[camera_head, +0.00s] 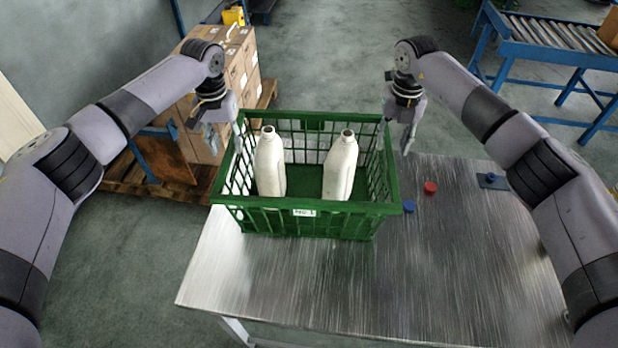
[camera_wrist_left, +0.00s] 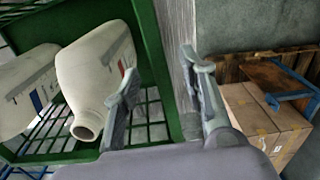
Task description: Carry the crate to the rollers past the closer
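A green crate (camera_head: 310,222) labelled "NO. 1" stands on the metal table (camera_head: 450,260). Two white open-necked bottles, one on the left (camera_head: 270,168) and one on the right (camera_head: 341,168), stand upright inside it. My left gripper (camera_head: 226,138) is open at the crate's left side. In the left wrist view its fingers (camera_wrist_left: 163,75) are apart, with the crate's green rim (camera_wrist_left: 152,45) between them; contact is unclear. My right gripper (camera_head: 399,126) is open by the crate's right rear corner; its exact relation to the rim is unclear. The rollers (camera_head: 555,35) are on a blue frame at the upper right.
A red cap (camera_head: 430,188) and a blue cap (camera_head: 408,206) lie right of the crate. A small blue fixture (camera_head: 492,181) sits near the table's far right. Stacked cartons (camera_head: 232,70) on a pallet stand behind left. Open floor lies between table and rollers.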

